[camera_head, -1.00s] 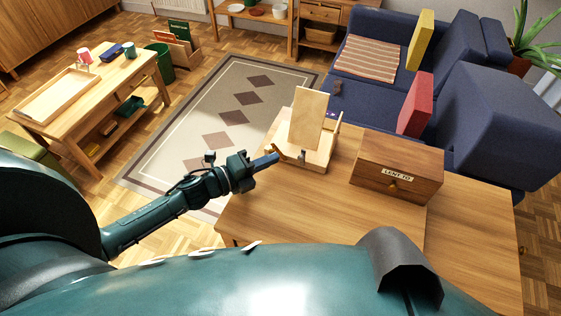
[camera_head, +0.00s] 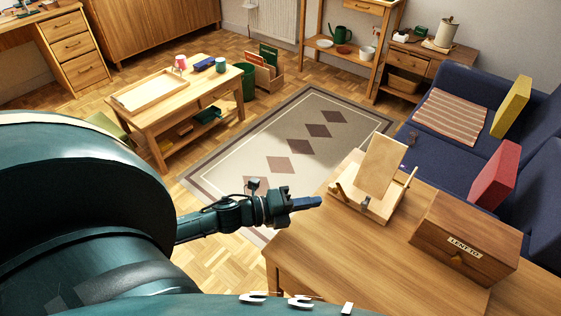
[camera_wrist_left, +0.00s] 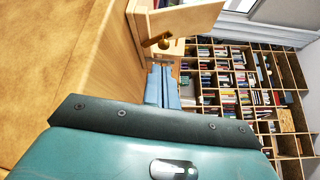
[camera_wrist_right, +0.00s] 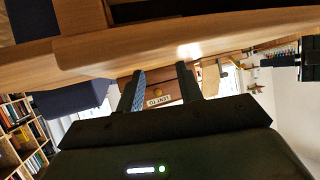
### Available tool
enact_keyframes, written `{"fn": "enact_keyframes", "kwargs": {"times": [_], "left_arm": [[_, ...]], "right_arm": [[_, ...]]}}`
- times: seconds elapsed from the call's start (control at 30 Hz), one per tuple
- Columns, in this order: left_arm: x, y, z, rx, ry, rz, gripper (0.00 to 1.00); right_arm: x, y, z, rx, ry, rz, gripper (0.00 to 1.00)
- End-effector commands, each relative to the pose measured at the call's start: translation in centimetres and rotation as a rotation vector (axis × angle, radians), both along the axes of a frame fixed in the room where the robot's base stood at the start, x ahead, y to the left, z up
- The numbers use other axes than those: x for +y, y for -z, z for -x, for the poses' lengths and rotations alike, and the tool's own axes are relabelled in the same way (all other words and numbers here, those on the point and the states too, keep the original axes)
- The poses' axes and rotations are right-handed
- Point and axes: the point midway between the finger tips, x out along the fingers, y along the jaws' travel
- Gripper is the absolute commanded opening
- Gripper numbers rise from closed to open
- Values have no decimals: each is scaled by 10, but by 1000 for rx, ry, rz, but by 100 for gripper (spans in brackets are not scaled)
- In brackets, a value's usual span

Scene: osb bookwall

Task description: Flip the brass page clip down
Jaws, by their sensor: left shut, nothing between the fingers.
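A wooden book stand (camera_head: 372,205) with a tilted panel (camera_head: 382,165) stands on the near table. In the left wrist view, a brass clip (camera_wrist_left: 158,42) sticks out from the stand (camera_wrist_left: 185,18), just beyond my left fingertips. In the head view the clip is too small to make out clearly. My left gripper (camera_head: 318,202) is shut and empty, left of the stand and apart from it. It also shows in the left wrist view (camera_wrist_left: 163,70). My right gripper (camera_wrist_right: 160,72) is open and empty in the right wrist view; the head view does not show it.
A wooden box (camera_head: 468,235) labelled LENT TO stands right of the stand on the table (camera_head: 350,265). A blue sofa (camera_head: 430,155) is behind. A low table (camera_head: 165,115) with a tray is across the rug (camera_head: 255,135). The table front is clear.

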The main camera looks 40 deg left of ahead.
Motion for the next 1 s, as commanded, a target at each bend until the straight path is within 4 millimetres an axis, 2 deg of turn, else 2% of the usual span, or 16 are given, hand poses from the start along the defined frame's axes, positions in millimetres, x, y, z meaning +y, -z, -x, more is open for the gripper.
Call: {"fn": "enact_keyframes", "kwargs": {"times": [0.03,0.2,0.4,0.83,1.0], "left_arm": [[7,1,11,4,-1,-1,0],[27,-4,37,3,0,0,0],[42,-8,56,2,1,-1,0],[47,-10,62,-1,0,0,0],[47,-10,62,-1,0,0,0]], "right_arm": [[0,1,0,-1,0,-3,36],[1,0,-1,-5,1,-9,36],[1,0,-1,-7,2,-11,36],[1,0,-1,-6,3,-12,36],[1,0,-2,-7,4,-14,23]]}}
